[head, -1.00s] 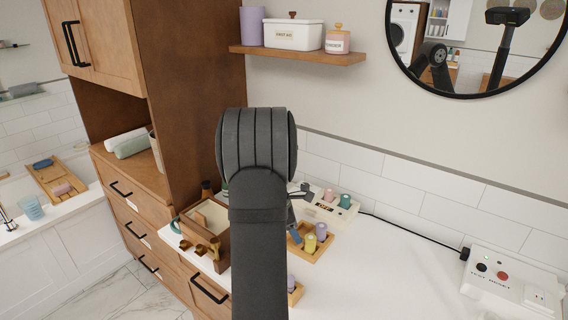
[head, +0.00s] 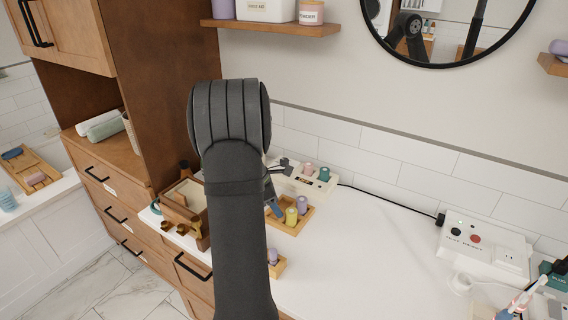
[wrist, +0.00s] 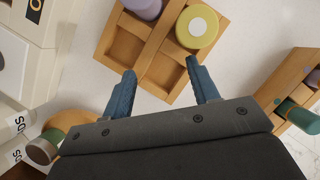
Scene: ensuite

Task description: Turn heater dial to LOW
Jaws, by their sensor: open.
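The heater (head: 318,187) is a cream box with a dark display, standing against the tiled wall. Pink and teal rollers stand on it. In the wrist view its cream body (wrist: 38,70) fills the left edge, with a black label and part of a round pale shape cut off by the frame. I cannot tell whether that shape is the dial, and no dial setting is readable. My gripper (wrist: 163,78) is open and empty, its blue fingers apart beside a wooden tray and to the right of the heater. In the head view my arm hides part of the heater's surroundings.
The wooden tray (wrist: 158,46) has compartments holding yellow (wrist: 197,27) and purple (wrist: 143,8) rollers. Another wooden holder (wrist: 292,88) stands to its right. A wooden box (head: 187,190) is left of my arm. A white test/reset box (head: 482,250) stands right; the counter between is clear.

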